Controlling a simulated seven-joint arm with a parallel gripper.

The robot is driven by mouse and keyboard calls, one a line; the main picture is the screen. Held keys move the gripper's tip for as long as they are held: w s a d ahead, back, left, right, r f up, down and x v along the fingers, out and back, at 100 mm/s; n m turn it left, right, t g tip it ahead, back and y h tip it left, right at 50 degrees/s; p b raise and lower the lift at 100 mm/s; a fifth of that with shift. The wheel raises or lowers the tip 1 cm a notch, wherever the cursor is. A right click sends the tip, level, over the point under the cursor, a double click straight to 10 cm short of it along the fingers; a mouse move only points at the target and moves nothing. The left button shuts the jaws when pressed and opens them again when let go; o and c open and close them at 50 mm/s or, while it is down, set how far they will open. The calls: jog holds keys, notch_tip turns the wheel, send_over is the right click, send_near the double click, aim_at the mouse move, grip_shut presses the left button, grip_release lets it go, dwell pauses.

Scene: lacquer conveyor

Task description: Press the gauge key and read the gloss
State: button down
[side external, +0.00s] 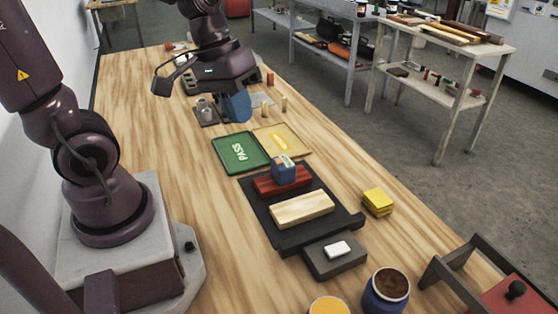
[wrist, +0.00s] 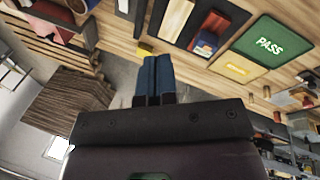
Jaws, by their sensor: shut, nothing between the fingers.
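The gauge appears to be a small blue box (side external: 285,173) with a pale top. It sits on a red block (side external: 262,187) on a black tray (side external: 325,225). My gripper (side external: 237,108) has blue fingers and is shut and empty. It hangs over the far part of the table, beyond the green tray and apart from the gauge. In the wrist view the fingers (wrist: 152,60) are together.
A green PASS tray (side external: 232,163) and a yellow tray (side external: 299,150) lie beyond the black tray. A pale wooden block (side external: 302,209) lies beside the red one. Nearer stand a dark block with a white piece (side external: 337,249) and a jar (side external: 386,292). A yellow block (side external: 377,201) is at right.

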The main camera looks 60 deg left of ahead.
jog(key=w+a+f+n+h, duration=0.25)
jog(key=w+f+n, duration=0.2)
jog(key=n, duration=0.25)
jog(key=n+t+y, duration=0.1)
jog(key=n+t, duration=0.5)
jog(key=n, duration=0.4)
send_over(278, 162)
notch_tip(278, 162, down, 4)
jog(key=shift+a+f, duration=0.1)
jog(key=shift+f, duration=4.4)
jog(key=shift+f, duration=0.4)
